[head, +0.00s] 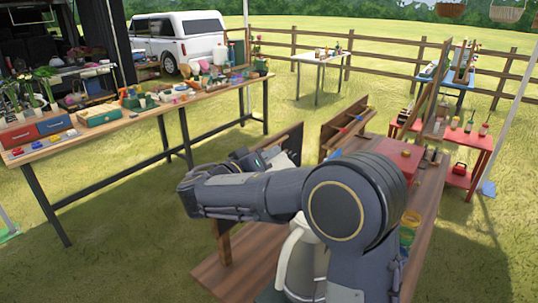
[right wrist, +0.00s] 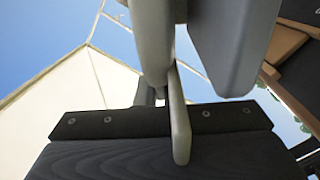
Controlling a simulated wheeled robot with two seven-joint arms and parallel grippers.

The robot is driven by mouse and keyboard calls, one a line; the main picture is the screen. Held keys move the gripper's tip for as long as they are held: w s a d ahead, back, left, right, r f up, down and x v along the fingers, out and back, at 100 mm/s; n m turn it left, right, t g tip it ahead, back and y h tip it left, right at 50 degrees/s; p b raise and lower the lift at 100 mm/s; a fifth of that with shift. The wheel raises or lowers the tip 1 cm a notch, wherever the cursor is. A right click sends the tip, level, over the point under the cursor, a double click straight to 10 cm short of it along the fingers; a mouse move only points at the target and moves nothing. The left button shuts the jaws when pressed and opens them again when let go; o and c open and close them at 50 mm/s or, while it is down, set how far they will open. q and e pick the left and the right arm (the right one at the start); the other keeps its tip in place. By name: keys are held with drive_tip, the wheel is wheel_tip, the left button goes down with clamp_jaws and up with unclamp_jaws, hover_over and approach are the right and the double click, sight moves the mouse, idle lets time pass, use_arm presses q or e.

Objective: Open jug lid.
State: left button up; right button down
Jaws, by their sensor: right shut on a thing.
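A white jug (head: 302,262) stands at the front of the wooden table in the head view, partly behind my right arm. Its lid cannot be made out there. My right arm crosses above the jug. My right gripper shows in the right wrist view (right wrist: 190,88) with two grey fingers. It is shut on a thin pale grey piece (right wrist: 180,130) that sticks out below the fingers. Whether this piece belongs to the jug's lid cannot be told. In the head view the fingertips are not clear. My left gripper is not in view.
A dark wooden board (right wrist: 85,124) with screws lies close behind the fingers in the right wrist view. A wooden rack (head: 345,122) and a red box (head: 395,158) stand farther back on the table. A long table (head: 150,113) with goods is at left.

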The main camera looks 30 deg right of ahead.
drive_tip(key=shift+s+d+r+m+b, duration=0.2)
drive_tip(key=shift+s+m+b, duration=0.4)
drive_tip(key=shift+b, duration=1.05)
drive_tip(key=shift+s+d+r+m+b, duration=0.15)
drive_tip(key=shift+s+m+b, duration=0.4)
drive_tip(key=shift+b, duration=1.1)
drive_tip(key=shift+r+m+b, duration=0.1)
drive_tip(key=shift+m+b, duration=0.15)
drive_tip(key=shift+b, duration=0.15)
drive_tip(key=shift+s+r, duration=0.1)
drive_tip(key=shift+r, duration=0.05)
drive_tip(key=shift+d+r, duration=0.1)
drive_tip(key=shift+r, duration=0.05)
drive_tip(key=c, duration=1.6)
unclamp_jaws()
drive_tip(key=shift+b+v, duration=0.8)
drive_tip(key=shift+v, duration=3.1)
